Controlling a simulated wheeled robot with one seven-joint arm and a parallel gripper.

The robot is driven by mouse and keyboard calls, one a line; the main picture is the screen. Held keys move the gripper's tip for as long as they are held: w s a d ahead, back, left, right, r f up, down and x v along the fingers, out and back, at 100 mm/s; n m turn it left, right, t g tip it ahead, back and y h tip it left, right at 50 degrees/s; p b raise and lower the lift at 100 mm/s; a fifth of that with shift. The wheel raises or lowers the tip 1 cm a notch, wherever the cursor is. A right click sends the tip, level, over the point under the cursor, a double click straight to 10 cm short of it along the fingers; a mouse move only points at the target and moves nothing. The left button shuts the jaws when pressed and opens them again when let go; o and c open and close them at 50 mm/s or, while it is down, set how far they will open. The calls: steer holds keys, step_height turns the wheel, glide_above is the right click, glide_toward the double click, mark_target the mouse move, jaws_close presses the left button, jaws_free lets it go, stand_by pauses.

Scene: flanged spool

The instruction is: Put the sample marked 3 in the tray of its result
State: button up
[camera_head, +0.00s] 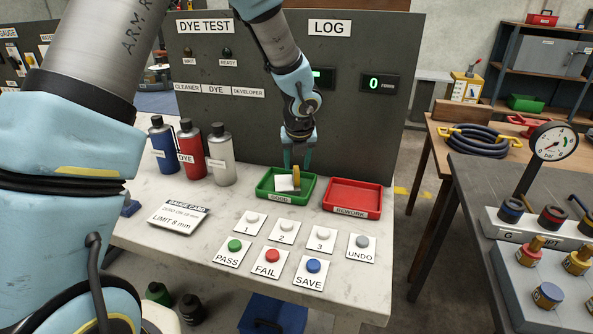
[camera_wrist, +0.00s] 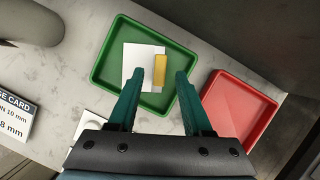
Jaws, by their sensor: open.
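A green tray (camera_head: 263,192) stands on the light bench, its label hard to read. In it lie a white square piece (camera_wrist: 138,62) and a yellow bar-like piece (camera_wrist: 160,70) at its right side. I cannot read a number on either, nor tell if they are joined. My gripper (camera_head: 299,164) points down over the green tray. A red tray (camera_head: 352,195), marked REWORK, stands to the right and looks empty.
Buttons 1, 2, 3 (camera_head: 320,235), PASS, FAIL (camera_head: 272,257), SAVE and UNDO stand in front of the trays. Blue, red and grey bottles (camera_head: 190,148) stand at the left, near a gauge card (camera_head: 180,215). A grey panel (camera_head: 365,130) with a green 0 display rises behind.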

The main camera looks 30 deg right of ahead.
steer(key=v, duration=0.8)
steer(key=a+n+g+y, duration=0.1)
steer(key=a+n+y, duration=0.1)
steer(key=a+n, duration=1.85)
steer(key=s+a+n, duration=0.3)
steer(key=a+n, duration=0.5)
steer(key=n, duration=0.1)
steer(key=s+a+n+g, duration=0.1)
steer(key=s+a+n, duration=0.3)
steer(key=a+n, duration=0.4)
steer(key=shift+f+n+g+h, duration=0.2)
steer(key=shift+n+g+h, duration=0.1)
steer(key=shift+n, duration=0.55)
steer(key=shift+w, duration=0.1)
